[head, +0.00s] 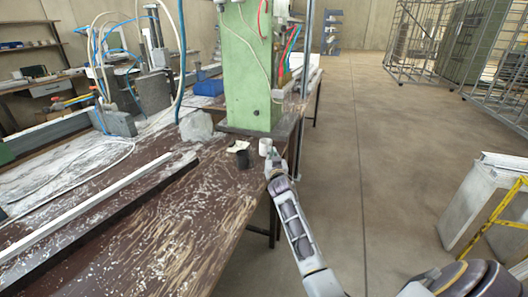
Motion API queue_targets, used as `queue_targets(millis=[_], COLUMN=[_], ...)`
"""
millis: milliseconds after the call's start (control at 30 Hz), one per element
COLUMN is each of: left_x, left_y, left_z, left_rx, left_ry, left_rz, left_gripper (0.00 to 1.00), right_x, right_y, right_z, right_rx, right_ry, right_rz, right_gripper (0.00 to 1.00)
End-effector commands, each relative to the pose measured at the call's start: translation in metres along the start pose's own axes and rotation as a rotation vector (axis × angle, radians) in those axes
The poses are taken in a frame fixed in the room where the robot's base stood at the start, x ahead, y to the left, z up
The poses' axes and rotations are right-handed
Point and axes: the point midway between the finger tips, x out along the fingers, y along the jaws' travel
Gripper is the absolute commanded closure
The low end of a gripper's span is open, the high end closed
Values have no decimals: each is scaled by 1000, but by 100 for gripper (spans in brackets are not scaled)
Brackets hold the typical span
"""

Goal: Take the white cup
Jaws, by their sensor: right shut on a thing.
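A small white cup (265,146) is at the right edge of the brown bench (180,235), in front of the green machine column. My right gripper (270,157) reaches it from the front right and is shut on it. The cup looks upright; I cannot tell whether it touches the bench top. The fingers are small in the picture and partly hide the cup's lower side. My left gripper is not in view.
A dark cup (242,159) stands just left of the white cup, with a pale crumpled piece (238,146) behind it. The green column (248,75) rises close behind. A long metal profile (95,205) lies along the bench. Open floor (385,150) is to the right.

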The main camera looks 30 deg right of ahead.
Motion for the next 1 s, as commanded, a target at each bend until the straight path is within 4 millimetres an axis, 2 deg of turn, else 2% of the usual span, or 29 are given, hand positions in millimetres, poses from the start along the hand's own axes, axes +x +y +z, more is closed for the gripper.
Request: queue_targets(millis=[267,467,633,700,1000], left_x=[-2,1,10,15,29], left_y=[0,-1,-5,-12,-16], left_z=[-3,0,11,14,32], left_rx=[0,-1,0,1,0], left_ry=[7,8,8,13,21], left_rz=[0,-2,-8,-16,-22], left_gripper=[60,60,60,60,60], right_x=[0,0,0,0,0], right_y=[0,0,-2,-2,-4], right_z=[-2,-12,-29,-39,-81], right_rx=[0,1,0,0,0], right_ry=[1,2,3,4,3], right_rz=[0,0,-1,0,0], right_gripper=[100,100,100,100,100])
